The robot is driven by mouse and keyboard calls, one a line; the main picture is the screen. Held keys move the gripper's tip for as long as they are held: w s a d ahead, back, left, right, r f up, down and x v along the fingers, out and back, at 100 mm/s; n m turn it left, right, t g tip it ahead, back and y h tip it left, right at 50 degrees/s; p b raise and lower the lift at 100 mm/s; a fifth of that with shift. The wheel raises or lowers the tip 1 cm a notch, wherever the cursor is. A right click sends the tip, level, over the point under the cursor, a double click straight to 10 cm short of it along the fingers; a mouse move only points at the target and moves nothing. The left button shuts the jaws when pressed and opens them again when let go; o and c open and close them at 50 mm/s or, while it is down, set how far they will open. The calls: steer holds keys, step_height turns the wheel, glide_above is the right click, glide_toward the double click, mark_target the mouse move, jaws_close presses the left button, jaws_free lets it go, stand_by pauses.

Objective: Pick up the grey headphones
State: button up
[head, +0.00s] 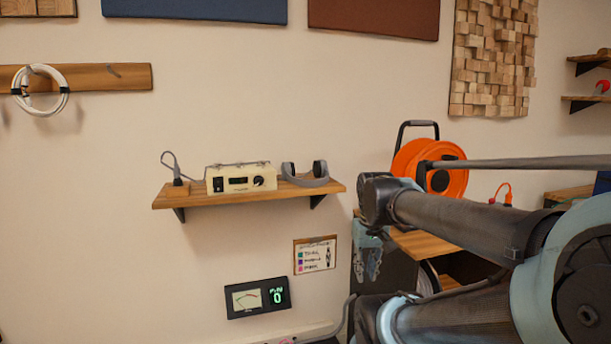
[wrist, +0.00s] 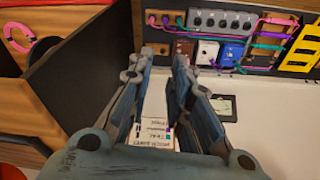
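The grey headphones (head: 305,174) rest on the right end of a wooden wall shelf (head: 330,187) in the head view, with their dark ear cups upward. They are not seen in the wrist view. My gripper (wrist: 162,60) is open in the wrist view, its two blue-grey fingers apart with nothing held between them. In the head view my gripper (head: 368,257) shows as a blue-grey shape below and right of the shelf, apart from the headphones and partly hidden by my arm.
A cream radio-like box (head: 241,178) stands beside the headphones, with a small corded block (head: 175,187) further left. A paper card (head: 314,255) and a meter panel (head: 258,298) are below. An orange cable reel (head: 440,170) stands right. The wall above the shelf is clear.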

steer(key=w+a+r+n, duration=0.2)
steer(key=w+a+r, duration=0.2)
steer(key=w+r, duration=0.55)
steer(key=w+a+r+n, duration=0.1)
steer(key=w+a+r, duration=0.4)
steer(key=r, duration=0.8)
steer(key=w+a+r+n+g, duration=0.2)
steer(key=w+a+r+n, duration=0.1)
steer(key=w+a+r, duration=1.05)
steer(key=f, duration=0.7)
steer(key=d+f, duration=0.1)
steer(key=f, duration=0.3)
steer(key=shift+w, duration=0.25)
steer(key=shift+d+f, duration=0.2)
steer(key=shift+f, duration=1.3)
steer(key=shift+d+f, duration=0.15)
steer(key=shift+f, duration=1.35)
jaws_close()
